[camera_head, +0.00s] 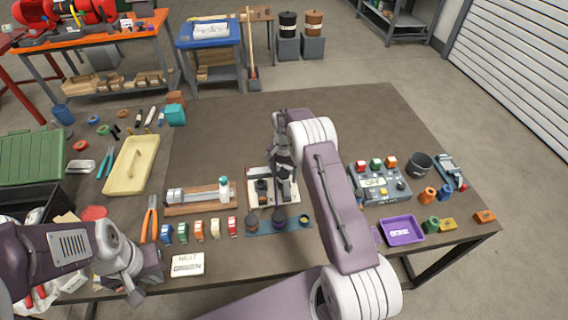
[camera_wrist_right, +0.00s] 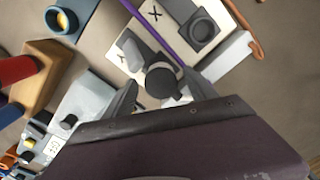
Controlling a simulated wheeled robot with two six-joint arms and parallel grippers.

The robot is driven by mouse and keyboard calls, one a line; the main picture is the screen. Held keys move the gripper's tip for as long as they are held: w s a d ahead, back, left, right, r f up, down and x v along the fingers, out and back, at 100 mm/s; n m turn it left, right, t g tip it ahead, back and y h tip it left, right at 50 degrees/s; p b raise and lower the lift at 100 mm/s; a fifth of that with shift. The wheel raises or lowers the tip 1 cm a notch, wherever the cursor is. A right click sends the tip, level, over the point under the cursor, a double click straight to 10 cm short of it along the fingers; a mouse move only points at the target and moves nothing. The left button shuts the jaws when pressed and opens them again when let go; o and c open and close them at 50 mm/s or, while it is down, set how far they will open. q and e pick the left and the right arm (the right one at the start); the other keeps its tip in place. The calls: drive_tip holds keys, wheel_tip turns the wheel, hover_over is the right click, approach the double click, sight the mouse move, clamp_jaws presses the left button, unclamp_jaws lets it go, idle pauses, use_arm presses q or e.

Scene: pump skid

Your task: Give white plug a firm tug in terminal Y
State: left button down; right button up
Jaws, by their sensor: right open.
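The pale terminal board (camera_head: 258,200) stands mid-table in the head view, with dark round fittings on it. In the right wrist view the board (camera_wrist_right: 148,22) carries dark letter marks that I cannot read surely, and an empty-looking grey ring socket (camera_wrist_right: 202,30). A dark round fitting with a pale band (camera_wrist_right: 162,80) sits between the fingers of my right gripper (camera_wrist_right: 160,92). That gripper is open; I cannot tell whether it touches anything. I cannot surely pick out the white plug; my gripper hides part of this spot. My left gripper (camera_head: 146,284) is low at the table's front left, its jaws unclear.
Several coloured blocks (camera_head: 200,231) stand left of the board, below a wooden stand with a pipe (camera_head: 201,196). A grey control box (camera_head: 380,184) and purple tray (camera_head: 402,230) are right of my right arm. A purple cable (camera_wrist_right: 148,30) crosses near the board. The table's back is clear.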

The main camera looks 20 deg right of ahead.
drive_tip(key=shift+w+f, duration=0.1)
drive_tip(key=shift+f, duration=0.55)
clamp_jaws()
